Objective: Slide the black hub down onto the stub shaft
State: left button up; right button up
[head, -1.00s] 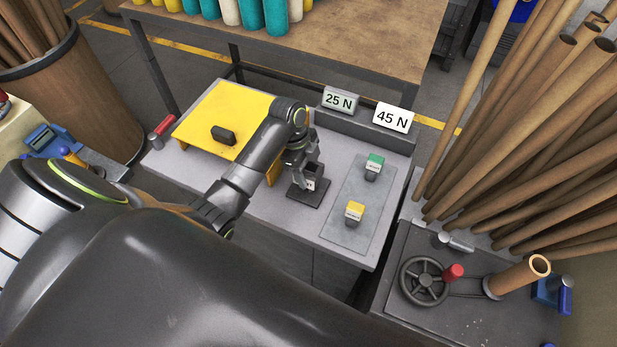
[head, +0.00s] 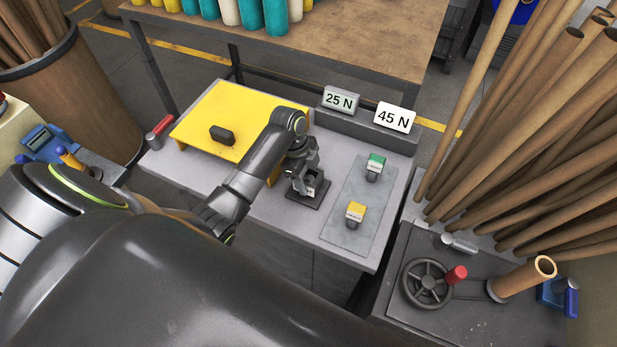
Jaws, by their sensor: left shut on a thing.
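My left gripper (head: 304,185) reaches down at the dark square base plate (head: 319,201) on the grey bench. It is shut on the black hub, of which little more than a dark block with a small white face (head: 311,190) shows low between the fingers. The hub is at or just above the plate; I cannot tell whether it touches. The stub shaft is hidden under the hub and gripper. My right gripper is not in view.
A green-topped piece (head: 375,167) and a yellow-topped piece (head: 355,212) stand on a grey plate (head: 372,190) to the right. Signs "25 N" (head: 339,99) and "45 N" (head: 394,117) stand behind. A yellow board (head: 215,105) carries a black block (head: 221,135) at left.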

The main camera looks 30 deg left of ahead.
pick_arm(q)
jog(key=shift+a+b+x, duration=0.2)
jog(key=shift+b+x, duration=0.3)
jog(key=shift+x, duration=0.35)
dwell(0.3)
jog(key=shift+f, duration=0.1)
jog(key=o, duration=1.2)
jog(key=b+v, duration=0.1)
jog(key=v, duration=0.9)
jog(key=shift+a+b, duration=0.2)
jog(key=shift+b, duration=0.2)
jog(key=shift+p+v, duration=2.25)
jog(key=shift+v, duration=1.4)
jog(key=shift+d, duration=0.15)
